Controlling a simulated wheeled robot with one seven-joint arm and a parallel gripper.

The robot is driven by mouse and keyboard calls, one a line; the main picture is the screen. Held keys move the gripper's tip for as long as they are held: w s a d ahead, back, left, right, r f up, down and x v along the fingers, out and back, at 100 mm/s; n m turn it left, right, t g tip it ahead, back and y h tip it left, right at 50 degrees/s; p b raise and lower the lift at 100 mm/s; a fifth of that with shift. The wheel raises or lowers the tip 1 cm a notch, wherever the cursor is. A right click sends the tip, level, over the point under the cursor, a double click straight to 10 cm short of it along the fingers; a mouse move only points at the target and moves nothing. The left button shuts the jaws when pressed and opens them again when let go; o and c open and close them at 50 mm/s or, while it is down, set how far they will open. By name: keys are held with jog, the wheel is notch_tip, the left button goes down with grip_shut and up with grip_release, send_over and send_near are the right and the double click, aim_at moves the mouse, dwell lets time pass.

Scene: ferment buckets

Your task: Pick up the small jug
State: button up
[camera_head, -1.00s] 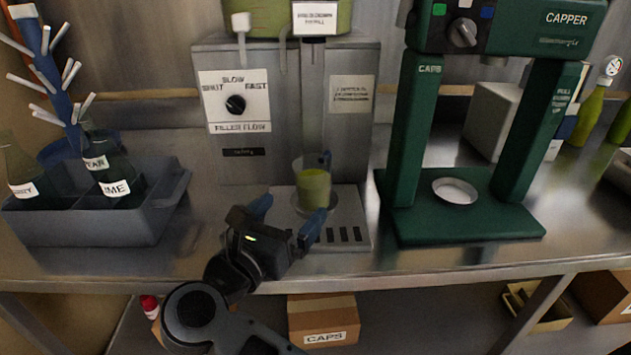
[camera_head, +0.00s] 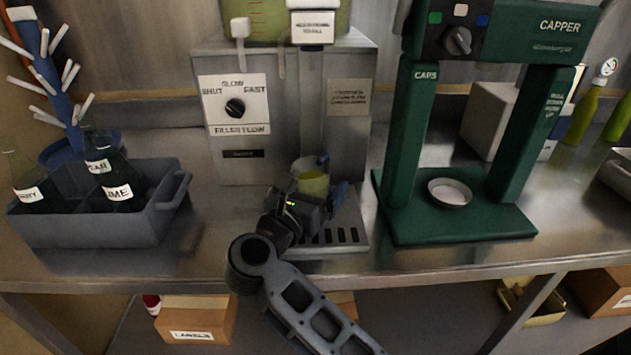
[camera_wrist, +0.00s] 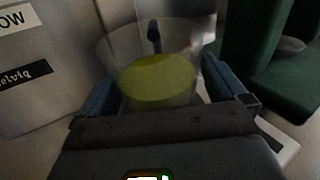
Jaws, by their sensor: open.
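The small jug (camera_head: 314,183) is a clear cup with yellow-green liquid in it. It stands upright on the drip tray under the filler. My gripper (camera_head: 309,188) is at the jug, with its blue fingers apart. In the wrist view, the jug (camera_wrist: 155,85) sits between the two blue fingers of my gripper (camera_wrist: 165,88), one on each side. I cannot tell whether either finger touches it. The lower part of the jug is hidden behind my gripper. A dark upright part, perhaps the handle, shows on its far side.
The filler (camera_head: 225,165) stands right behind the jug, and its drip tray (camera_head: 340,238) lies below. The green capper (camera_head: 470,225) is to the right. A grey crate (camera_head: 90,225) with dark labelled bottles is at the left. The bench front edge (camera_head: 450,268) runs below my arm.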

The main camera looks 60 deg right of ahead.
jog(key=c, duration=1.3)
jog(key=shift+r, duration=0.1)
jog(key=shift+s+a+r, duration=0.1)
jog(key=shift+a+r, duration=0.05)
jog(key=shift+r, duration=0.05)
notch_tip(320, 180, up, 7)
jog(key=s+a+b, duration=0.3)
jog(key=s+a, duration=0.9)
jog(key=a, duration=0.3)
jog(key=shift+a+f, duration=0.25)
jog(key=shift+f, duration=0.05)
